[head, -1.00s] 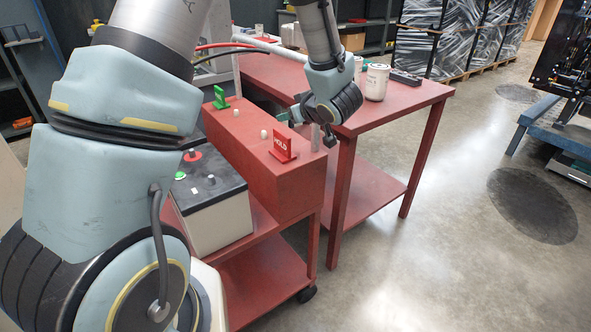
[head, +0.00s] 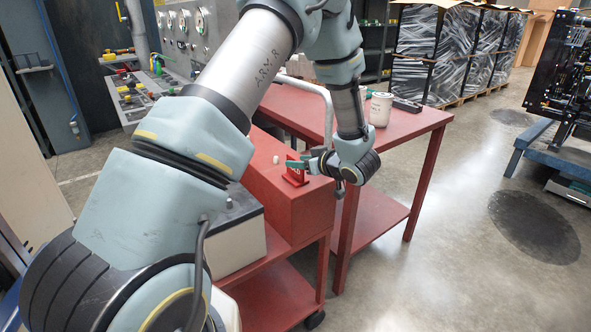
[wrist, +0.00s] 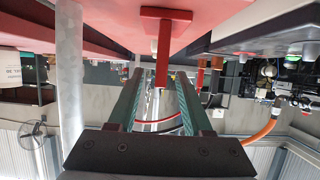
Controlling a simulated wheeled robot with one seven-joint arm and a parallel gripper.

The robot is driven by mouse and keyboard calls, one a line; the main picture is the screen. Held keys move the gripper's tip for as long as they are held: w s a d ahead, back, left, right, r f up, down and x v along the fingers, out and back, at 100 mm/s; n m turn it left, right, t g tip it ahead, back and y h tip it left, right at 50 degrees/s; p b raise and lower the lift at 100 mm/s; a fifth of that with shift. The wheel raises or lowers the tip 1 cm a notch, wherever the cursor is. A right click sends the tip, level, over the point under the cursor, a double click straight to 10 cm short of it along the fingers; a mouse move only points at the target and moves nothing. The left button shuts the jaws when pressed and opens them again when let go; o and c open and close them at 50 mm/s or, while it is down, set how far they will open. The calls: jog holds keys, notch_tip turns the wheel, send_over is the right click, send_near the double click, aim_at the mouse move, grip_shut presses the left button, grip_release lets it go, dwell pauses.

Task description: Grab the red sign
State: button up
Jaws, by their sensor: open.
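The red sign (head: 296,172) stands on the red box (head: 310,205), partly covered by my gripper in the head view. In the wrist view the red sign (wrist: 163,52) shows edge-on, with its flat base at the top of the picture. My gripper (head: 300,164) reaches it from the right, its green fingers level with the sign. In the wrist view my gripper (wrist: 161,76) is open, with one finger on each side of the sign's edge. Gaps show on both sides.
A white knob (head: 277,159) stands on the box left of the sign. A grey post (wrist: 70,80) rises close beside the fingers in the wrist view. A white canister (head: 380,108) and a black item (head: 407,104) sit on the red table (head: 430,117).

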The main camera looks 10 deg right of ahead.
jog(key=shift+x, duration=1.1)
grip_shut()
